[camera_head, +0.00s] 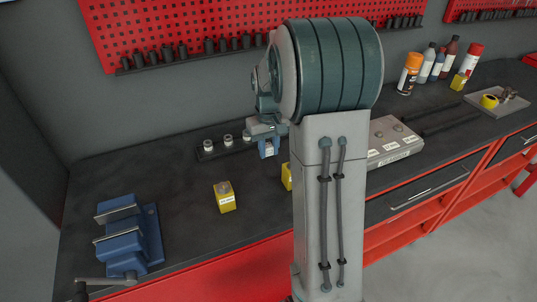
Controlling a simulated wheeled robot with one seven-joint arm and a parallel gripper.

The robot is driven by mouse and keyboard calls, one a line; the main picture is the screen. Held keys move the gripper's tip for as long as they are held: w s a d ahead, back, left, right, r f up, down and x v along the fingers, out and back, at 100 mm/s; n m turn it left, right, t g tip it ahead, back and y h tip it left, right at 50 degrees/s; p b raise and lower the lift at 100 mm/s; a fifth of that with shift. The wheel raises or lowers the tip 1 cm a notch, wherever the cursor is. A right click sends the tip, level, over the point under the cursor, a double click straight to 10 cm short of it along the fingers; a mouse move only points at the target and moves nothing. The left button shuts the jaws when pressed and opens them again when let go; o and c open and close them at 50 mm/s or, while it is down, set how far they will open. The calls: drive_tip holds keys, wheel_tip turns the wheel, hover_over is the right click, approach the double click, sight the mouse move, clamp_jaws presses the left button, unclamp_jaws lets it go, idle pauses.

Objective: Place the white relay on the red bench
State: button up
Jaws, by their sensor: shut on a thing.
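The red bench (170,185) has a dark worktop and red fronts, and it runs along the wall. My gripper (268,149) is over the back part of the worktop, in the middle of the view. Its blue fingers point down and are shut on a small whitish thing, which looks like the white relay (269,143). Most of the relay is hidden by the fingers, and its height above the worktop is hard to tell. My arm hides the bench to the right of the gripper.
A blue vise (128,238) stands at the front left. A yellow box (225,198) and a partly hidden one (286,177) stand near the gripper. A black rack (207,153) holds small pale pieces behind. Bottles (436,63) and a tray (497,103) are at right.

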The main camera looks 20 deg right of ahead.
sight(268, 165)
drive_tip(key=shift+w+d+f, duration=0.25)
drive_tip(key=shift+w+f, duration=0.35)
drive_tip(key=shift+w, duration=0.25)
drive_tip(key=shift+f+p, duration=0.35)
drive_tip(key=shift+f, duration=1.55)
drive_tip(key=shift+f, duration=0.15)
drive_tip(key=o, duration=1)
